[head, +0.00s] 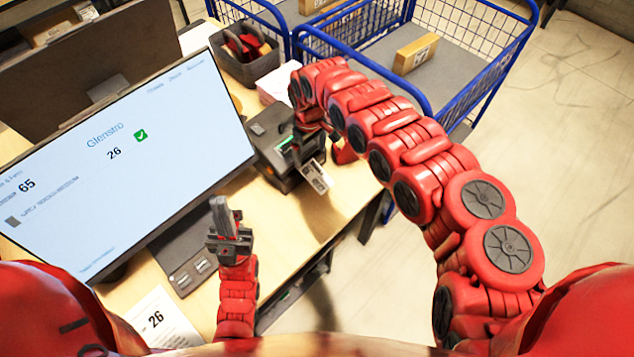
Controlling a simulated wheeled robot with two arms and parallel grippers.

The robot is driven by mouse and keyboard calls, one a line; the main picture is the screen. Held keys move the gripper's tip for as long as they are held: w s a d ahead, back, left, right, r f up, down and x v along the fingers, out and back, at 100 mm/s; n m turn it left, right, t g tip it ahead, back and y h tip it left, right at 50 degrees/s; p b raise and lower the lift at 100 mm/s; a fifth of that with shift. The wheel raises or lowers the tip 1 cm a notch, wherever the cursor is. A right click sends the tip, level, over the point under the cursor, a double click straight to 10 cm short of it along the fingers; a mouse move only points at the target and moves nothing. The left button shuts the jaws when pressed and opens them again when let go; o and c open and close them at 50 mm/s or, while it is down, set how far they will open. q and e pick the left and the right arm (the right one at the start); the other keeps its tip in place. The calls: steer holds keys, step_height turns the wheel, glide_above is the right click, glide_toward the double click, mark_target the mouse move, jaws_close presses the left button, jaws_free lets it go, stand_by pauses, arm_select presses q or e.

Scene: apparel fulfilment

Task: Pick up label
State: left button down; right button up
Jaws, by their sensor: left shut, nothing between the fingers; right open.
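A white label (317,177) with dark print sticks out at the front of the black label printer (273,146) on the table. My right gripper (304,150) is open at the printer's front, just above and behind the label. Its fingers are partly hidden, and I cannot tell whether they touch the label. My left gripper (223,208) is shut and empty, pointing up in front of the monitor, apart from the label.
A large monitor (120,150) showing "Glenstro 26" fills the left. A grey bin (245,62) with red and dark items stands behind the printer. Blue wire carts (428,103) stand beyond the table; a cardboard box (415,54) lies in one.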

mark_target(310, 169)
steer(key=f+b, duration=0.1)
steer(key=f, duration=0.1)
steer(key=f+b, duration=0.1)
steer(key=f, duration=0.1)
steer(key=f+b, duration=0.1)
steer(key=f, duration=0.1)
steer(key=shift+s+a, duration=0.1)
steer(key=shift+s, duration=0.15)
steer(key=shift+r, duration=0.1)
steer(key=c, duration=0.7)
